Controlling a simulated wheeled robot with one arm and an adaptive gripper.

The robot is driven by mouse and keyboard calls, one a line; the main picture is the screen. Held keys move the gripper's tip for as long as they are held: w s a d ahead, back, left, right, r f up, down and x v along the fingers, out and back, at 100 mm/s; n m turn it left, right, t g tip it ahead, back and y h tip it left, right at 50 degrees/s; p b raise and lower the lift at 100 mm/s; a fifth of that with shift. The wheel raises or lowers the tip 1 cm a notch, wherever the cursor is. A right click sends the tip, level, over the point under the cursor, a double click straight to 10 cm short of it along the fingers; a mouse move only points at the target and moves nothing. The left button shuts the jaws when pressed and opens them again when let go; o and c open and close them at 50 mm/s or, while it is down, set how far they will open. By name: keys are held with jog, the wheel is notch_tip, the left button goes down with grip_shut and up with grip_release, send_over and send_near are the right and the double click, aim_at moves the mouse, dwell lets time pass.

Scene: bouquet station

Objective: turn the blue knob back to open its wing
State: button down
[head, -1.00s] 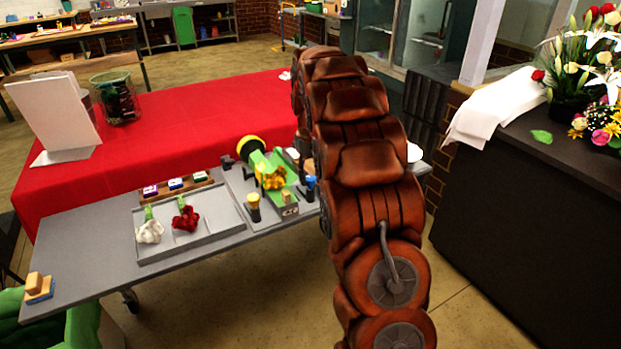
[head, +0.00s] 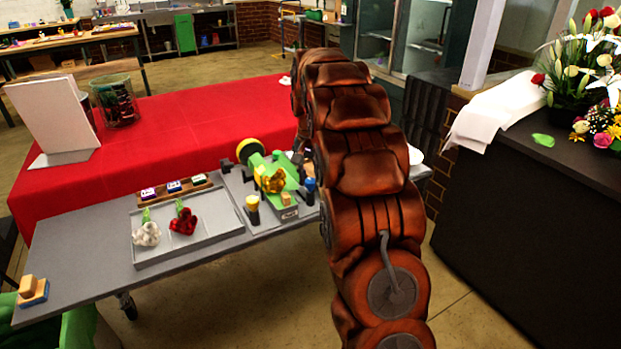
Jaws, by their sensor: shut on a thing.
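The blue knob (head: 310,185) stands on a dark post at the right side of the green fixture (head: 284,211), close to the left edge of my arm. My gripper (head: 308,171) comes down from above onto the knob and is shut on it. My own brown arm covers most of the gripper, so the fingertips barely show. A yellow knob (head: 252,202) stands on a dark post at the fixture's left side. The wings cannot be made out clearly.
A grey tray (head: 215,235) left of the fixture holds a white flower (head: 147,234) and a red flower (head: 184,221). A rack (head: 172,193) of small blocks sits behind it. The grey table's (head: 90,245) left part is mostly clear. A dark counter (head: 540,220) stands at right.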

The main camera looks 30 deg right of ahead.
aim_at(310, 180)
dwell(0.4)
jog(key=c, duration=0.8)
grip_release()
notch_tip(310, 180, up, 12)
dwell(0.7)
